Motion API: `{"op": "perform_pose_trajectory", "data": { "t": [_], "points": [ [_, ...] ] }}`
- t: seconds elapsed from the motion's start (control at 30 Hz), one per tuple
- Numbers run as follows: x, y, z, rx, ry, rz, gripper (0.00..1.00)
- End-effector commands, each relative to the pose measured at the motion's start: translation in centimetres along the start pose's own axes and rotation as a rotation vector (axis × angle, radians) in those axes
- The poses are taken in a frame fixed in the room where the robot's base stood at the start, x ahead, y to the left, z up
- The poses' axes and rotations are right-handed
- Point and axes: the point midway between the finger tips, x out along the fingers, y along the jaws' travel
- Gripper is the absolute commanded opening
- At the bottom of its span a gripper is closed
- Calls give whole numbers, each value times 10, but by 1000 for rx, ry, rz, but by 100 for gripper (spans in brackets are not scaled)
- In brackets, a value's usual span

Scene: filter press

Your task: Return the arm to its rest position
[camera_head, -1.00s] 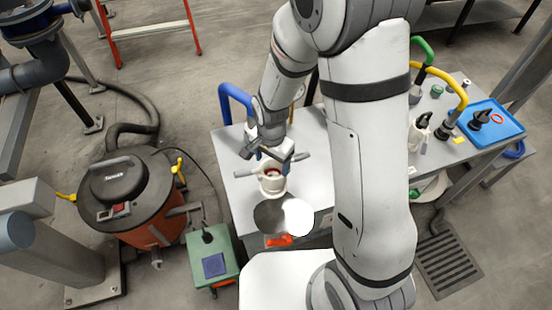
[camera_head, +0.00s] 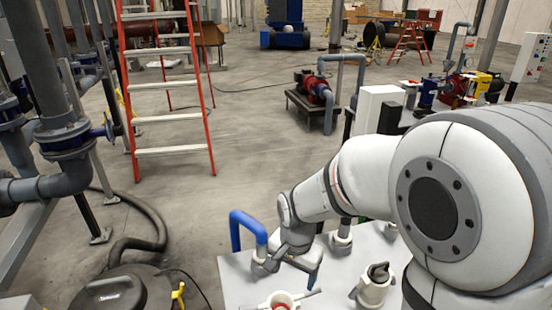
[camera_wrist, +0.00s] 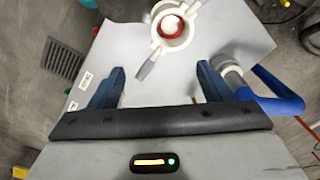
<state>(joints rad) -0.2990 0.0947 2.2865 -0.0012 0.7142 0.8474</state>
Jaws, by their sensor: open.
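My arm reaches over a light grey table (camera_head: 237,282) from the right of the head view. My gripper (camera_wrist: 158,84) is open in the wrist view, with nothing between its two blue-grey fingers. In the head view my gripper is small and its fingertips are hard to make out. A white round fitting (camera_wrist: 174,24) with a red inside and side handles stands on the table beyond the fingers, apart from them. It also shows at the bottom edge of the head view (camera_head: 281,299), partly cut off.
A blue bent pipe (camera_head: 247,226) rises close to my gripper and shows right of the fingers in the wrist view (camera_wrist: 273,97). A white fitting with a dark cap (camera_head: 374,286) stands to the right. A red ladder (camera_head: 168,85) stands behind. The floor beyond is mostly open.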

Motion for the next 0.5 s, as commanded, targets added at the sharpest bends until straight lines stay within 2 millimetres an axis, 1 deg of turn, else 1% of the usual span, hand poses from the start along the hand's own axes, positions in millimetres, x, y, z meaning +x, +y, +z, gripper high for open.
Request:
{"op": "perform_pose_trajectory", "data": {
  "t": [0.03,0.1,0.2,0.3,0.4,0.5],
  "points": [
    [-18,15,-3,-38,21,-20,72],
    [-38,35,-3,-111,47,-36,72],
    [-64,64,1,-215,86,-52,72],
    [-84,93,8,-317,126,-59,72],
    [-98,116,17,-407,163,-58,72],
    [-107,133,25,-477,191,-53,72]
  ]
}}
